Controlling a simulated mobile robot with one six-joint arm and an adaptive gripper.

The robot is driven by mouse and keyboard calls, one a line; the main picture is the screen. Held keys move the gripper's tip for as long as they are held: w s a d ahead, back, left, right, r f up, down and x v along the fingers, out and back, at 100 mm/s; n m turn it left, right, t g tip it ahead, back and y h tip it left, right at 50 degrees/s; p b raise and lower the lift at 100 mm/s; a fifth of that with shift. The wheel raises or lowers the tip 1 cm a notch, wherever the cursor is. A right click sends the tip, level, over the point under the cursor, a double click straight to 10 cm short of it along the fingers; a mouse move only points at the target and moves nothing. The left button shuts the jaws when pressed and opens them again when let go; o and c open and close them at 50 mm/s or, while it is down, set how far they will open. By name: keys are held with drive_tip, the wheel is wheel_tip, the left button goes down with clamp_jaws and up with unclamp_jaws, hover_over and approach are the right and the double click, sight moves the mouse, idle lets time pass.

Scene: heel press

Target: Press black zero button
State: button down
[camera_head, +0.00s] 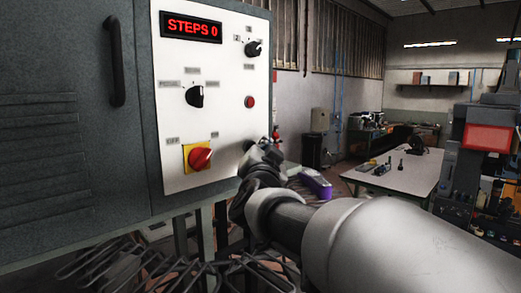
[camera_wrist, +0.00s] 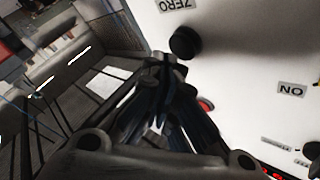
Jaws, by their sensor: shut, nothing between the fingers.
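The black zero button (camera_wrist: 185,42) is a round black knob on the white control panel (camera_wrist: 250,50), beside an upside-down ZERO label (camera_wrist: 177,5) in the wrist view. My gripper (camera_wrist: 172,62) is shut and empty, with its fingertips right by the button's lower left edge in that view. I cannot tell whether they touch it. In the head view my gripper (camera_head: 258,158) is at the panel's lower right edge, and I cannot make out the button there. The red display (camera_head: 192,27) reads STEPS 0.
The panel also carries a black selector (camera_head: 194,96), a second black knob (camera_head: 253,48), a small red button (camera_head: 250,101) and a red-and-yellow switch (camera_head: 199,156). A grey cabinet door with a handle (camera_head: 116,62) is at left. A table (camera_head: 398,178) stands behind at right.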

drive_tip(key=s+d+b, duration=0.2)
drive_tip(key=s+d, duration=0.1)
drive_tip(key=shift+s+d, duration=0.25)
drive_tip(key=shift+d, duration=0.05)
idle(0.6)
